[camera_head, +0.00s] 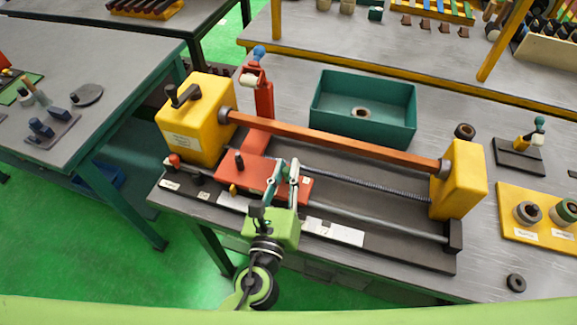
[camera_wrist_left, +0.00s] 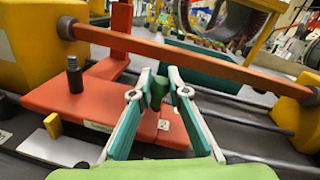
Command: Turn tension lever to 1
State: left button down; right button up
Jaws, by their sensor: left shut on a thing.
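The red carriage (camera_head: 240,172) sits on the winding machine's bed; it also fills the middle of the left wrist view (camera_wrist_left: 60,97). My left gripper (camera_head: 285,166) is over the carriage's right part. In the left wrist view its fingertips (camera_wrist_left: 158,88) are shut on a small dark green handle (camera_wrist_left: 156,92), which looks like the tension lever's grip. The fingers hide most of the lever. A small white label (camera_wrist_left: 163,125) that seems to read 2 shows between the fingers. I cannot make out a label 1. My right gripper is not in view.
A green bin (camera_head: 362,105) stands behind the bar.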

pick_arm(q)
jog(key=shift+a+r+m+g+h+p, duration=0.1)
jog(key=shift+a+m+g+h+p, duration=0.1)
jog(key=shift+m+h, duration=0.3)
jog(key=shift+a+m+g+h+p, duration=0.1)
jog(key=shift+a+m+h+p, duration=0.15)
jog(key=shift+h, duration=0.45)
jog(key=shift+a+m+g+h, duration=0.25)
jog(key=shift+m+g+h, duration=0.25)
jog(key=shift+m+h, duration=0.55)
jog(key=h, duration=0.1)
jog(key=m+g+h+b, duration=0.1)
jog(key=h, duration=0.1)
jog(key=shift+a+f+m+g, duration=0.25)
jog(key=shift+a+m+g, duration=0.05)
jog(key=shift+a, duration=0.05)
jog(key=shift+w+a+m+g+h+b, duration=0.1)
jog(key=shift+a+m+g+h+b, duration=0.15)
jog(key=shift+m+g+h+b, duration=0.65)
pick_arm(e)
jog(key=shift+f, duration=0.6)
pick_arm(q)
jog(key=shift+r, duration=0.1)
jog(key=c, duration=1.9)
grip_release()
